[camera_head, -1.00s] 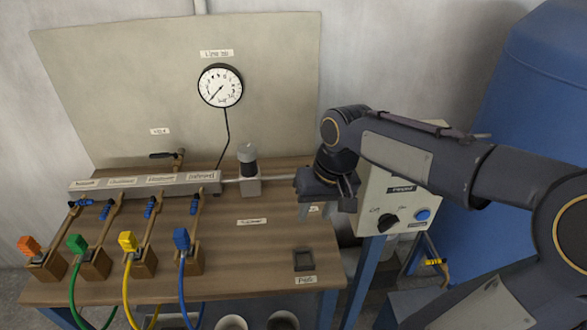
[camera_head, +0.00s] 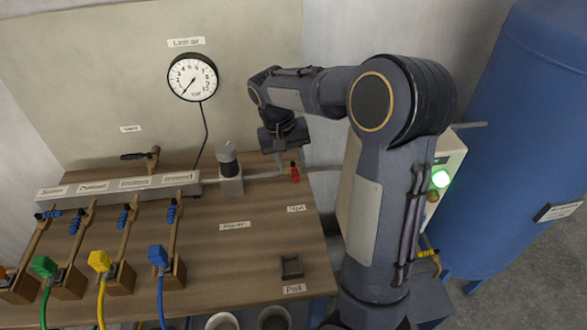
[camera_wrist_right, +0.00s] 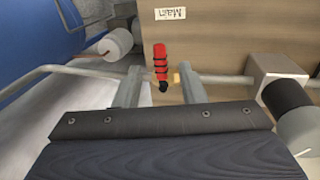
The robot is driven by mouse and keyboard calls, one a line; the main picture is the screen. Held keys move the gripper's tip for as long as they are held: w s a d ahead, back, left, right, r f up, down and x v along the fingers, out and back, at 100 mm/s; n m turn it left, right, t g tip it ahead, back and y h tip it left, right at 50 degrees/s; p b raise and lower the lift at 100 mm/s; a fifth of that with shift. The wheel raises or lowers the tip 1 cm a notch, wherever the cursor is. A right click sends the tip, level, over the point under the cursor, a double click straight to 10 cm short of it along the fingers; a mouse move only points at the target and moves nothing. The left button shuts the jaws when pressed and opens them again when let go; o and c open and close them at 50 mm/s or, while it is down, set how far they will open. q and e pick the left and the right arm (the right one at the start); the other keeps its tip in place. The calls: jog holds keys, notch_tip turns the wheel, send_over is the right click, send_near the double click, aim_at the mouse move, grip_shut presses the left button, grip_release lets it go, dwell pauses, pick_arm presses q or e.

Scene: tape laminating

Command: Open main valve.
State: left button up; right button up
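The main valve has a red handle (camera_head: 295,172) on the grey pipe at the right side of the bench. In the right wrist view the red handle (camera_wrist_right: 160,62) points toward the "Main" label (camera_wrist_right: 170,13), across the pipe. My right gripper (camera_head: 290,162) is over the valve, pointing down. In the right wrist view its two fingers (camera_wrist_right: 161,82) are apart, one on each side of the handle's base, with visible gaps. Whether the fingertips reach below the handle is hard to tell. My left gripper is not in view.
A grey-black regulator (camera_head: 229,163) stands on the pipe left of the gripper. The gauge (camera_head: 192,77) hangs on the panel. A control box (camera_head: 452,160) with a lit green light is partly hidden behind my right arm. A blue tank (camera_head: 520,140) stands at right.

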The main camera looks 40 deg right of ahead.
aim_at(296, 176)
jog(key=shift+s+d+f, duration=0.1)
jog(key=shift+d+f, duration=0.1)
jog(key=shift+f, duration=0.85)
jog(key=shift+s+d+f, duration=0.1)
jog(key=shift+d+f, duration=0.1)
jog(key=shift+f, duration=0.8)
grip_shut()
